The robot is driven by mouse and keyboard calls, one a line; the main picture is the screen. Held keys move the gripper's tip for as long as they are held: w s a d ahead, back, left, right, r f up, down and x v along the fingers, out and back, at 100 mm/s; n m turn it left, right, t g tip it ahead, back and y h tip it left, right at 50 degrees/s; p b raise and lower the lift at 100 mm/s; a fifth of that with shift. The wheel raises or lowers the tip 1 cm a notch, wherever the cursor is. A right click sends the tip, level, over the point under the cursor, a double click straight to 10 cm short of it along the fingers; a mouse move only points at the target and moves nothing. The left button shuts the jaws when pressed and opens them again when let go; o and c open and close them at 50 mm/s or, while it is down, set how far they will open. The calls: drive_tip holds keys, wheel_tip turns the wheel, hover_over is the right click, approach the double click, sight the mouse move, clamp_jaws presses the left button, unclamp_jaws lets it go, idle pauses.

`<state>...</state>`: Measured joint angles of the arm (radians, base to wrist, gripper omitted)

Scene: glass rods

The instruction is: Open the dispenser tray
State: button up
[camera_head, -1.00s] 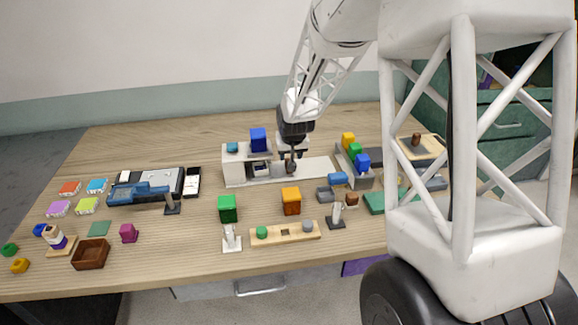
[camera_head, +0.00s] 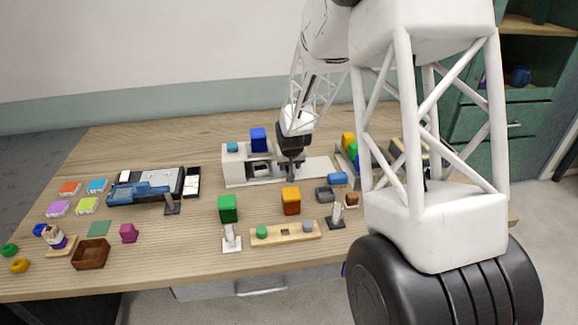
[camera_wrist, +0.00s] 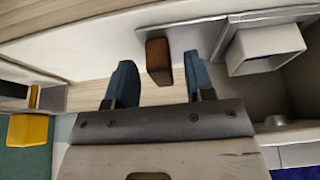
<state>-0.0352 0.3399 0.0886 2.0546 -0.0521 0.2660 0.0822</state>
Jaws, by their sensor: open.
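The white dispenser (camera_head: 235,171) stands at the middle back of the table, with a blue block (camera_head: 258,139) and a small teal piece (camera_head: 232,147) on top. My gripper (camera_head: 291,175) is at its right side, in front of the long white base. In the wrist view my gripper (camera_wrist: 160,75) is open, with one blue-grey finger on each side of a brown handle block (camera_wrist: 158,62). The handle is between the fingers, not visibly gripped. A grey strip runs from it towards a pale open box-shaped part (camera_wrist: 265,50), seemingly the tray. My gripper partly hides this area in the head view.
Green (camera_head: 228,208) and orange (camera_head: 291,200) blocks stand in front of the dispenser. My own arm structure covers the table's right side.

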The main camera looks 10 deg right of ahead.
drive_tip(key=shift+w+f, duration=0.15)
drive_tip(key=shift+f, duration=0.25)
clamp_jaws()
